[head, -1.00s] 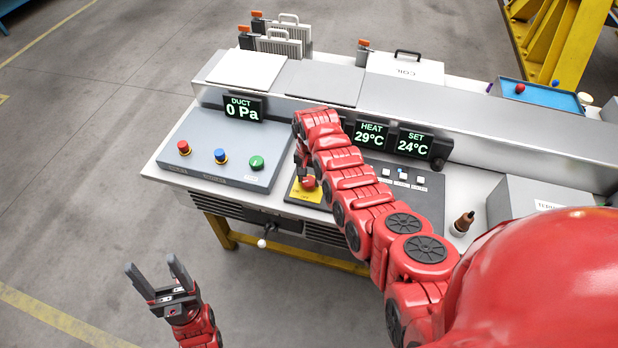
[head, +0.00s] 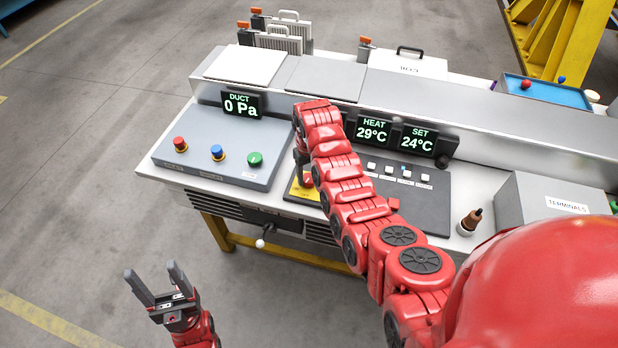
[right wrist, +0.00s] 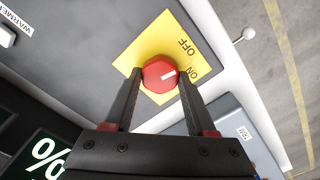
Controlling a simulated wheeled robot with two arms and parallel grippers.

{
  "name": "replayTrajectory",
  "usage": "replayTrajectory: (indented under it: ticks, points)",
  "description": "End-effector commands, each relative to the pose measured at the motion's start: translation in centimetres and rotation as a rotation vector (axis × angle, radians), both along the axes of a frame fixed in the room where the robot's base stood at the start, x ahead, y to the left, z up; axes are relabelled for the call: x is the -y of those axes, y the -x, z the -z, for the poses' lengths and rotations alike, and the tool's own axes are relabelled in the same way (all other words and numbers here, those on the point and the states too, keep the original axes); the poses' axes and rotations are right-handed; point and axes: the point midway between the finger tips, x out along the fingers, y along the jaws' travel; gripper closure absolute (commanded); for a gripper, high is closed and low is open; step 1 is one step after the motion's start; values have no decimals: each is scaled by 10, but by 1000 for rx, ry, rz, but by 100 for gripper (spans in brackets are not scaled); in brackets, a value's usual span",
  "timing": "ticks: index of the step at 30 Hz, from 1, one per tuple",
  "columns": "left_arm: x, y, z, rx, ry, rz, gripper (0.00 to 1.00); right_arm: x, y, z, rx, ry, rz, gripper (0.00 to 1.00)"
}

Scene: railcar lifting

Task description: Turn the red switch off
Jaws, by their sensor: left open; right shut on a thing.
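The red switch (right wrist: 158,76) is a round red knob on a yellow plate (right wrist: 151,41) marked ON and OFF. Its white mark points toward ON. My right gripper (right wrist: 160,72) has one finger on each side of the knob and is shut on it. In the head view, the red switch (head: 306,181) and yellow plate (head: 301,193) are partly hidden by my right arm and gripper. My left gripper (head: 154,287) is open and empty, low in front of the bench.
A grey box with red (head: 180,144), blue (head: 217,152) and green (head: 255,159) buttons stands left of the switch. The duct display (head: 241,104) reads 0 Pa. White buttons (head: 389,170) lie right of my right arm. A dark-topped bottle (head: 469,222) stands further right.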

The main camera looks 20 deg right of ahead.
Motion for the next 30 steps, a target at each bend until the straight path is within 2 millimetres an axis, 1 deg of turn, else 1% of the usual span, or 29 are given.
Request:
replayTrajectory:
  ticks: [1, 3, 12, 18, 30]
  points:
    - [0, 0, 5, 0, 0, 0, 35, 0, 0, 3, 1, 1, -33, 99]
    - [0, 0, 8, 0, 0, 0, 35, 0, -1, 2, 3, 0, -79, 99]
    - [0, 0, 15, 0, 0, 0, 35, 0, 0, 1, 1, 1, -209, 99]
    - [0, 0, 16, 0, 0, 0, 35, 0, 0, 0, 0, 0, -241, 99]
    - [0, 0, 16, 0, 0, 0, 35, 0, 0, 0, 0, 0, -247, 99]
